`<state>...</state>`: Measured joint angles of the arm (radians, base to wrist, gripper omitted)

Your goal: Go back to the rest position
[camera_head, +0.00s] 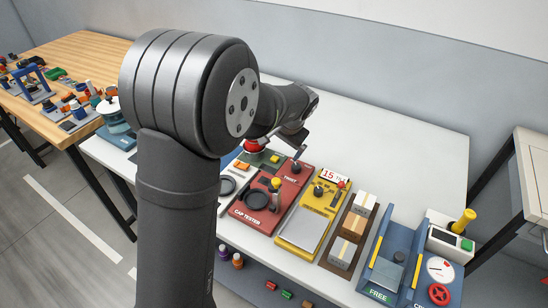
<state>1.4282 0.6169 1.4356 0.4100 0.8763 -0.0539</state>
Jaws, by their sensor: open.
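My arm rises through the left middle of the head view and bends over the white table (400,135). My gripper (296,147) is at its far end, small and partly turned away, pointing down above the back edge of the red cap tester board (276,212). It is open, and I see nothing held in it. A red dome-shaped thing (256,146) shows just left of the gripper, partly hidden by my arm. I cannot tell the exact gap between the fingers and the board.
Right of the red board stand a yellow scale (305,228), a brown tray (330,258) with several small boxes, and a blue station marked FREE (380,294). A wooden bench (85,50) with many items is at left. The white table's back is clear.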

